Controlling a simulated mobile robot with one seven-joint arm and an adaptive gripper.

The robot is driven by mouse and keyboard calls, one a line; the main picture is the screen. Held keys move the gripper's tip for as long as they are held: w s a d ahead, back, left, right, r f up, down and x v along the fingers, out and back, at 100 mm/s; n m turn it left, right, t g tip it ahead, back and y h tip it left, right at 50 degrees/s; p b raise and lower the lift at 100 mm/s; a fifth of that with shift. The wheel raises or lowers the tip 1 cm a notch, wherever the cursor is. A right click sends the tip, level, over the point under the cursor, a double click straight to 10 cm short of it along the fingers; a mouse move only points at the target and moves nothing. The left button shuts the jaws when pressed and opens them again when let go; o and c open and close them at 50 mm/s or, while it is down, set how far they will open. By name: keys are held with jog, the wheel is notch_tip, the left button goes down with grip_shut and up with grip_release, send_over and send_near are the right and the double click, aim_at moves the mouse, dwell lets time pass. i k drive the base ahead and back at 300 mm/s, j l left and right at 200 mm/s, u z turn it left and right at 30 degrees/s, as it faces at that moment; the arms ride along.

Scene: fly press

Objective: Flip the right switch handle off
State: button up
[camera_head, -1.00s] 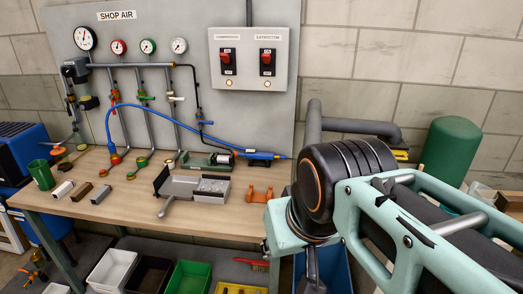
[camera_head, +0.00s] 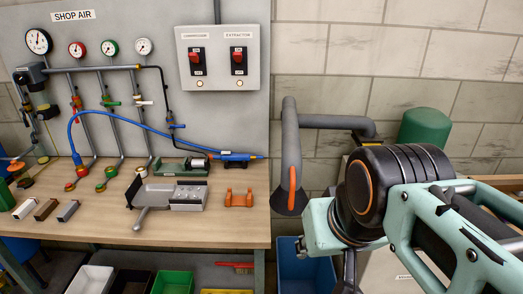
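A light grey switch box (camera_head: 218,77) is fixed on the grey panel in the upper middle. It carries two red-handled switches on dark plates. The right switch handle (camera_head: 238,57) is under the label EXTRACTOR, and the left switch handle (camera_head: 197,57) is under a label that seems to read COMPRESSOR. Both handles look alike, with the red part high on the plate. A small pale lamp (camera_head: 239,84) is below the right switch. My teal and black arm fills the lower right, well apart from the box. My gripper's fingers do not show.
The wooden bench (camera_head: 220,225) holds a grey vise (camera_head: 170,195), an orange bracket (camera_head: 238,197) and small blocks. A blue air hose (camera_head: 150,128) crosses the panel below the box. A grey extraction duct (camera_head: 290,140) stands between the box and my arm. Wall space right of the box is clear.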

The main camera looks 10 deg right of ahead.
aim_at(238, 57)
jog(key=i+j, duration=0.1)
jog(key=j, duration=0.85)
jog(key=i+j+z, duration=0.15)
jog(key=i+j, duration=0.5)
jog(key=i, duration=0.3)
jog(key=k+l+z, duration=0.1)
jog(key=k+l, duration=0.15)
jog(key=k, duration=0.2)
jog(key=i+j, duration=0.3)
jog(key=i, duration=0.2)
jog(key=j+u, duration=0.05)
